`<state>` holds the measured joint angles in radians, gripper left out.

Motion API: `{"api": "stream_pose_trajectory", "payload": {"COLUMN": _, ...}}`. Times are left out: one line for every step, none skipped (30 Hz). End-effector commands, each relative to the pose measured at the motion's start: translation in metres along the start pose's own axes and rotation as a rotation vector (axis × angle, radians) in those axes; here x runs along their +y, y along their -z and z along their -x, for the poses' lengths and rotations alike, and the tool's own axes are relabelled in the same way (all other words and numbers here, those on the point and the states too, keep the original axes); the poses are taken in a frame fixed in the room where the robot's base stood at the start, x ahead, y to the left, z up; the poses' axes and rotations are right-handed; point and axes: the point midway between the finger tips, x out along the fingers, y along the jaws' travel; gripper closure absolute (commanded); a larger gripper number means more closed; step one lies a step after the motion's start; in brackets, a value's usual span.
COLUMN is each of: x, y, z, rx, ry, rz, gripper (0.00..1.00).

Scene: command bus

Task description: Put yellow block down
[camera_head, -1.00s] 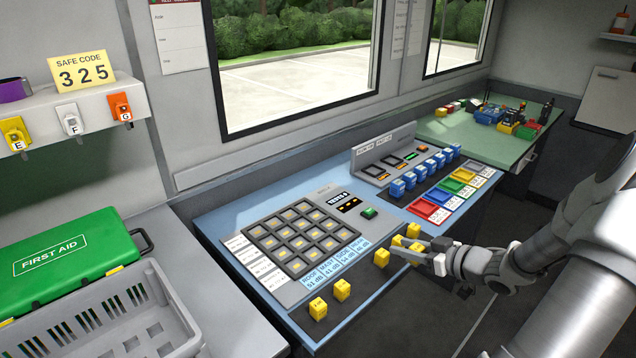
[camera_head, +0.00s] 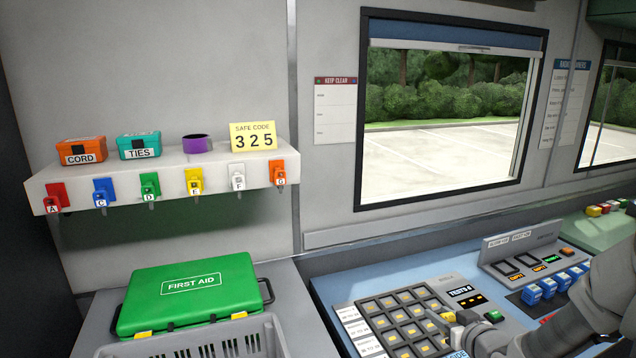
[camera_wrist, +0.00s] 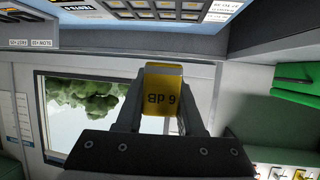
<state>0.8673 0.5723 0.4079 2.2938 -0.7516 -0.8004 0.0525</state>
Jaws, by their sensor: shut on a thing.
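My gripper (camera_head: 458,325) is shut on a yellow block (camera_head: 448,317) and holds it above the blue desk, in front of the dark key grid (camera_head: 405,312). In the wrist view the yellow block (camera_wrist: 163,100) sits between the two fingers, and its label reads "6 dB" upside down. The desk panel with the grid (camera_wrist: 165,10) shows at the top of that view. The front strip of the desk, below the grid, is out of the head view or hidden by my arm.
A green first aid case (camera_head: 190,292) and a grey basket (camera_head: 215,338) stand at the left. A wall shelf (camera_head: 120,175) holds several coloured tags and small boxes. Blue blocks (camera_head: 548,287) stand in a row on the right of the desk, near my arm.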

Motion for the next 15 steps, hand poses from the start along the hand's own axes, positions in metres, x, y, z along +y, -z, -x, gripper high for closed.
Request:
{"api": "stream_pose_trajectory", "payload": {"x": -0.012, "y": 0.004, "z": -0.005, "rx": -0.001, "ry": -0.002, "rz": -0.002, "gripper": 1.0}}
{"api": "stream_pose_trajectory", "payload": {"x": -0.018, "y": 0.004, "z": -0.007, "rx": -0.001, "ry": -0.008, "rz": -0.004, "gripper": 1.0}}
{"api": "stream_pose_trajectory", "payload": {"x": -0.025, "y": 0.005, "z": -0.011, "rx": -0.001, "ry": -0.015, "rz": -0.007, "gripper": 1.0}}
{"api": "stream_pose_trajectory", "payload": {"x": -0.031, "y": 0.006, "z": -0.013, "rx": -0.001, "ry": -0.021, "rz": -0.011, "gripper": 1.0}}
{"api": "stream_pose_trajectory", "payload": {"x": -0.036, "y": 0.007, "z": -0.015, "rx": -0.001, "ry": -0.028, "rz": -0.013, "gripper": 1.0}}
{"api": "stream_pose_trajectory", "payload": {"x": -0.044, "y": 0.007, "z": -0.018, "rx": -0.001, "ry": -0.036, "rz": -0.016, "gripper": 1.0}}
{"api": "stream_pose_trajectory", "payload": {"x": -0.05, "y": 0.007, "z": -0.02, "rx": -0.001, "ry": -0.042, "rz": -0.019, "gripper": 1.0}}
{"api": "stream_pose_trajectory", "payload": {"x": -0.055, "y": 0.006, "z": -0.021, "rx": -0.001, "ry": -0.049, "rz": -0.022, "gripper": 1.0}}
{"api": "stream_pose_trajectory", "payload": {"x": -0.063, "y": 0.005, "z": -0.023, "rx": -0.003, "ry": -0.058, "rz": -0.026, "gripper": 1.0}}
{"api": "stream_pose_trajectory", "payload": {"x": -0.07, "y": 0.005, "z": -0.025, "rx": -0.002, "ry": -0.065, "rz": -0.029, "gripper": 1.0}}
{"api": "stream_pose_trajectory", "payload": {"x": -0.076, "y": 0.004, "z": -0.026, "rx": -0.002, "ry": -0.072, "rz": -0.031, "gripper": 1.0}}
{"api": "stream_pose_trajectory", "payload": {"x": -0.083, "y": 0.003, "z": -0.027, "rx": -0.002, "ry": -0.082, "rz": -0.036, "gripper": 1.0}}
{"api": "stream_pose_trajectory", "payload": {"x": -0.089, "y": 0.002, "z": -0.027, "rx": -0.003, "ry": -0.089, "rz": -0.038, "gripper": 1.0}}
{"api": "stream_pose_trajectory", "payload": {"x": -0.095, "y": 0.0, "z": -0.028, "rx": -0.002, "ry": -0.095, "rz": -0.041, "gripper": 1.0}}
{"api": "stream_pose_trajectory", "payload": {"x": -0.102, "y": -0.002, "z": -0.028, "rx": -0.003, "ry": -0.105, "rz": -0.044, "gripper": 1.0}}
